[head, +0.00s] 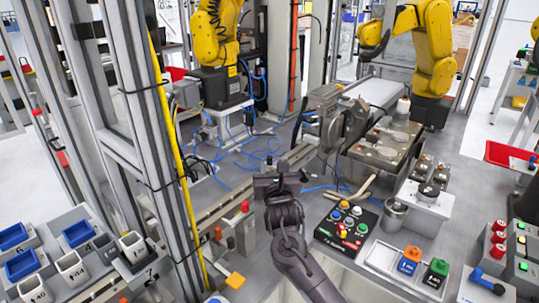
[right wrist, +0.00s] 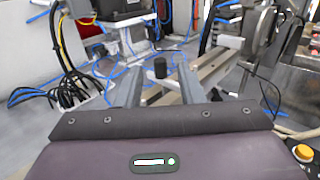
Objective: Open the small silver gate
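I cannot single out the small silver gate with certainty. A silver-grey metal fixture (head: 326,97) with a round disc stands at the end of a metal rail, beyond and right of my right gripper. Its disc (right wrist: 262,38) shows at upper right in the right wrist view. My right gripper (head: 278,183) is in the middle of the head view, near the rail. In the right wrist view its two fingers (right wrist: 160,88) are apart. A small black cylinder (right wrist: 160,67) appears between them; its distance is unclear. My left gripper is out of view.
A black button panel (head: 345,226) lies right of my right arm. A yellow pole (head: 175,150) and metal frame posts stand left. Blue cables (head: 262,150) lie on the deck beyond. Two yellow robot arms (head: 216,32) stand at the back. Bins (head: 78,233) sit at left.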

